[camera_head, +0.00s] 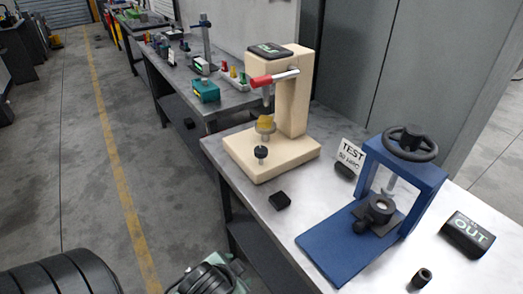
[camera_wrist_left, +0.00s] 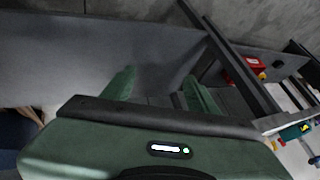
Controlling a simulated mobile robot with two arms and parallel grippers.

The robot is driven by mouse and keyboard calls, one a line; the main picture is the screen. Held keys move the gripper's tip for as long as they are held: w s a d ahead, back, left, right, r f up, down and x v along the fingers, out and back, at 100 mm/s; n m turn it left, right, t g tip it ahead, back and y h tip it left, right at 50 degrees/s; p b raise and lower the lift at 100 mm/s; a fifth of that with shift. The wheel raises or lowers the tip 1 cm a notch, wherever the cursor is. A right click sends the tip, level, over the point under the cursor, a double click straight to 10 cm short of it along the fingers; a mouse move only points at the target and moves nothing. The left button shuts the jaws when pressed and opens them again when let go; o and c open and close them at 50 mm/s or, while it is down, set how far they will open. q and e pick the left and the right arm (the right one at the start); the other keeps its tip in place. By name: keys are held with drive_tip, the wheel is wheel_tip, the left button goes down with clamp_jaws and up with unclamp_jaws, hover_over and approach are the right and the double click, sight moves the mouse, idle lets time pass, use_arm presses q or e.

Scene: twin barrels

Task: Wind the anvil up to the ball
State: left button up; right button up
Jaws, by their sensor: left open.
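A beige bench tester (camera_head: 294,105) stands on the steel bench, with a red-handled lever (camera_head: 270,80) across its head. A dark spindle hangs below the head; the ball itself is too small to make out. Below it is a round grey anvil (camera_head: 264,130) with a yellow piece (camera_head: 267,121) on top; I cannot tell if this touches the spindle. A small black knob (camera_head: 261,151) stands on the tester's base on a short stem. My left gripper (camera_wrist_left: 160,88) shows two green fingers, open and empty. A green and black part at the head view's bottom is probably mine.
A blue screw press (camera_head: 345,240) with a black handwheel (camera_head: 408,142) stands to the right. A TEST sign (camera_head: 350,154), a black block (camera_head: 280,200), an OUT block (camera_head: 467,236) and a small black cylinder (camera_head: 421,278) are also on the bench. The floor left is open.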

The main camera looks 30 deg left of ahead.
use_arm(q)
drive_tip(key=w+a+r+m+t+y, duration=0.3)
drive_tip(key=w+a+r+m+t, duration=0.15)
drive_tip(key=w+a, duration=0.35)
drive_tip(key=m+t+h, duration=0.7)
drive_tip(key=m+h, duration=0.3)
drive_tip(key=m, duration=2)
approach(255, 154)
drive_tip(key=shift+g, duration=0.25)
drive_tip(key=x, duration=0.4)
drive_tip(key=shift+w+r, duration=0.25)
drive_tip(key=shift+r, duration=0.05)
drive_tip(key=shift+w+f+m, duration=0.1)
drive_tip(key=shift+w+m, duration=0.05)
drive_tip(key=shift+m, duration=0.3)
drive_tip(key=p+x, duration=0.1)
drive_tip(key=x, duration=0.5)
drive_tip(key=shift+d+p, duration=0.1)
drive_tip(key=shift+p, duration=0.3)
drive_tip(key=shift+w+d+f, duration=0.1)
drive_tip(key=shift+w+d, duration=0.15)
drive_tip(key=shift+w, duration=0.45)
